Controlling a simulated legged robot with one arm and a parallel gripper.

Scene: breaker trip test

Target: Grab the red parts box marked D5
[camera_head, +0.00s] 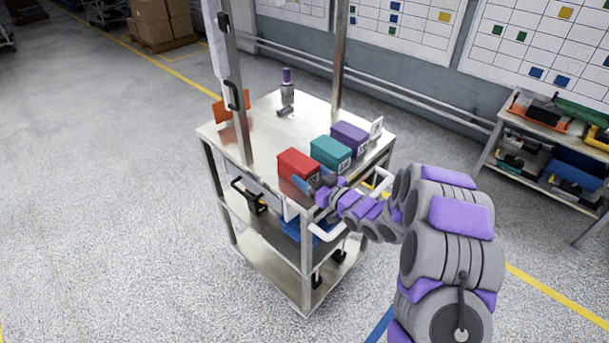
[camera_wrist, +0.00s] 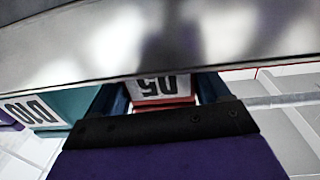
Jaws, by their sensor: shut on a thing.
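The red parts box (camera_head: 297,164) stands on the top shelf of the steel cart (camera_head: 262,135), at the near end of a row of boxes. My gripper (camera_head: 311,185) is at its near side. In the wrist view, the blue fingers of my gripper (camera_wrist: 162,92) lie on either side of the red box's label (camera_wrist: 157,86), which reads D5 upside down. The gripper is shut on this box. The grey band across the wrist view hides most of the box. The box appears to sit level, and I cannot tell whether it is lifted.
A teal box (camera_head: 330,153), labelled D10 in the wrist view (camera_wrist: 38,108), stands close beside the red one, with a purple box (camera_head: 350,138) beyond. A low shelf unit (camera_head: 545,140) stands right.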

